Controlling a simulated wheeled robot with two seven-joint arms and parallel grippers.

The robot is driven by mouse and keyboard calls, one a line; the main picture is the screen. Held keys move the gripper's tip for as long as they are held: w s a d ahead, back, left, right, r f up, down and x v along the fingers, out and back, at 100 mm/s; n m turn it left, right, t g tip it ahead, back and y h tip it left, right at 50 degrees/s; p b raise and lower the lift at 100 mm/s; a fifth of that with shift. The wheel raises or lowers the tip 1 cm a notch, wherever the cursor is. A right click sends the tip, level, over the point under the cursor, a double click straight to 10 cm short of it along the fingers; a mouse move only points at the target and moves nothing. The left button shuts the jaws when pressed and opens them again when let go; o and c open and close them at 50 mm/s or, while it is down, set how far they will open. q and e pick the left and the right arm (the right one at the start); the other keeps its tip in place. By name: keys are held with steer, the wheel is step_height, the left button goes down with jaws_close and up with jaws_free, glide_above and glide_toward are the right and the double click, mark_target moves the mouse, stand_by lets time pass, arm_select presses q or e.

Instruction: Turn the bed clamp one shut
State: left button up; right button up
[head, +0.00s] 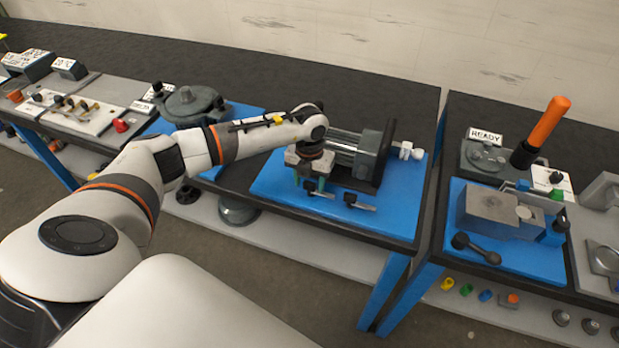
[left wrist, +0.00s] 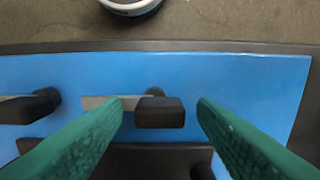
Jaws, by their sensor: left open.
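Two small bed clamps, each a silver strap with a black knob handle, lie on the blue plate (head: 275,190) in front of the grey machine. The left clamp (head: 322,194) is under my left gripper (head: 310,183); the right clamp (head: 360,202) is beside it. I cannot tell which is clamp one. In the left wrist view, a black handle (left wrist: 160,112) with its silver strap sits between the open green fingers, with gaps on both sides. The other clamp's black handle (left wrist: 35,106) is at the left edge. My right gripper is not in view.
The dark machine block (head: 372,150) and its grey cylinder stand just behind the clamps. A white fitting (head: 408,151) is at the plate's right. A second bench with a vise (head: 497,213) and an orange-handled lever (head: 547,122) stands to the right across a gap.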

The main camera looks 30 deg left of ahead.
arm_select(q)
steer(key=c, duration=1)
steer(key=shift+n, duration=0.4)
steer(key=n, duration=0.3)
steer(key=shift+d+n, duration=0.1)
steer(key=shift+n, duration=0.3)
steer(key=n, duration=0.4)
steer(key=shift+s, duration=0.1)
steer(key=n, duration=0.5)
steer(key=shift+d, duration=0.1)
steer(key=n+p, duration=0.1)
steer(key=n, duration=0.3)
steer(key=shift+r, duration=0.1)
steer(key=shift+d+n, duration=0.1)
steer(key=shift+n, duration=0.3)
